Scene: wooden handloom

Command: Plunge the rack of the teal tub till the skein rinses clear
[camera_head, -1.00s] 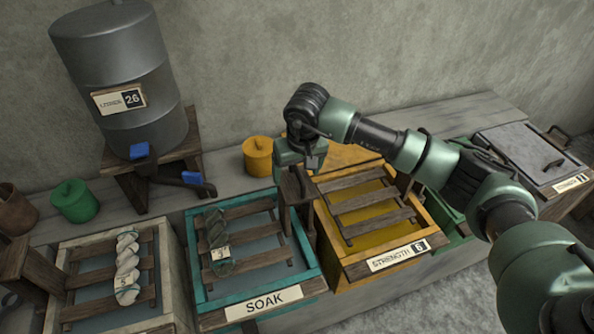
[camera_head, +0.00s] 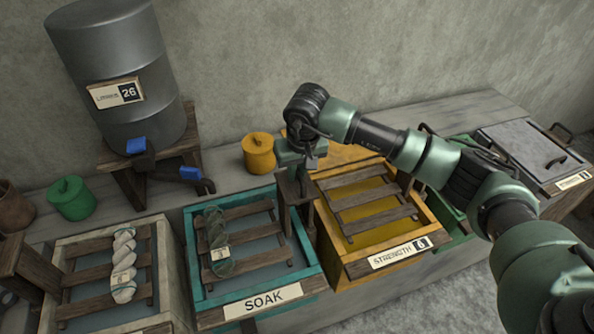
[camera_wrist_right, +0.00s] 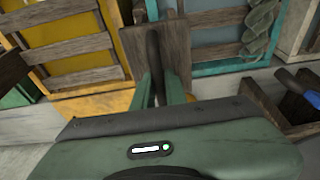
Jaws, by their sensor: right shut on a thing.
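The teal tub (camera_head: 190,247) has a SOAK label on its front and grey-blue liquid inside. Its dark wooden slatted rack (camera_head: 256,255) carries a twisted grey-green skein (camera_head: 216,236) with a small tag on the left side. The rack's upright handle board (camera_head: 293,190) stands at the tub's right side. My right gripper (camera_head: 302,165) is shut on the top of this handle. In the right wrist view, the gripper fingers (camera_wrist_right: 157,88) close on the dark bar of the handle board (camera_wrist_right: 131,47), with the teal tub (camera_wrist_right: 200,68) beside it. My left gripper is out of view.
A yellow tub (camera_head: 424,217) labelled STRENGTH stands close on the right. A pale tub (camera_head: 174,265) with a white skein (camera_head: 123,265) is on the left. A grey drum (camera_head: 120,70) on a wooden stand (camera_head: 128,190) with blue-handled taps is behind. Yellow (camera_head: 258,153) and green pots (camera_head: 74,199) stand behind the tubs.

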